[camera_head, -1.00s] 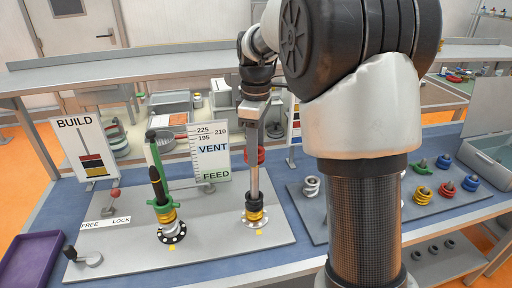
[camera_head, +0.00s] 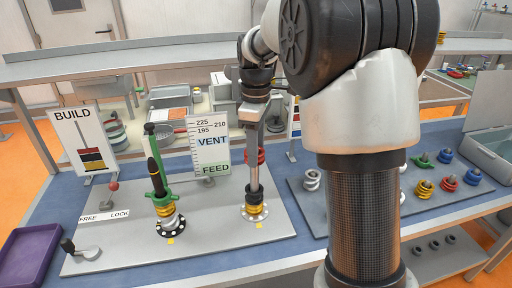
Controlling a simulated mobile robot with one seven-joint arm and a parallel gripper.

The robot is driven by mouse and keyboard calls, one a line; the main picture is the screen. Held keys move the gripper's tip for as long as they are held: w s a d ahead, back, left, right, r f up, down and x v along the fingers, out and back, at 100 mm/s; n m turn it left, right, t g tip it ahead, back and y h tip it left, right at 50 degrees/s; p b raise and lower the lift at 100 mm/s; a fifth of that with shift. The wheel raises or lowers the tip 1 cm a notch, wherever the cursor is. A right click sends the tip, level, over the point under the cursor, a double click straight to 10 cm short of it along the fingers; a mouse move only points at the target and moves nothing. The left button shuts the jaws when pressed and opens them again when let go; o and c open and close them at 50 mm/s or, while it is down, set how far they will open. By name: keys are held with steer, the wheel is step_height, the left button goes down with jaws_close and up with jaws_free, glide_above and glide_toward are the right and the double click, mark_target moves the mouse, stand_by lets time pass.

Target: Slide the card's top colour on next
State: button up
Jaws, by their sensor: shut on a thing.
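The BUILD card (camera_head: 86,142) at the left shows stacked bands, with black, red and yellow among them; their exact order is too small to read. The right stack (camera_head: 255,210) stands upright on the grey plate, with yellow rings low down and a dark part above them. The left shaft (camera_head: 154,172) has a dark pointed tip, a green collar and yellow below.
A VENT and FEED scale (camera_head: 211,148) stands behind the stacks. A FREE/LOCK lever (camera_head: 113,188) is at the left. Coloured rings (camera_head: 425,188) sit on a board at the right, partly behind my arm. A purple tray (camera_head: 32,258) is at the lower left.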

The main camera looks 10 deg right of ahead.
mark_target(256, 172)
steer(key=shift+f+b, duration=2.35)
steer(key=shift+f, duration=1.75)
steer(key=o, duration=1.2)
steer(key=shift+o, duration=0.2)
steer(key=shift+r, duration=0.15)
step_height(256, 172, up, 17)
steer(key=p, duration=0.2)
steer(key=shift+r+p, duration=0.1)
steer(key=shift+p, duration=0.2)
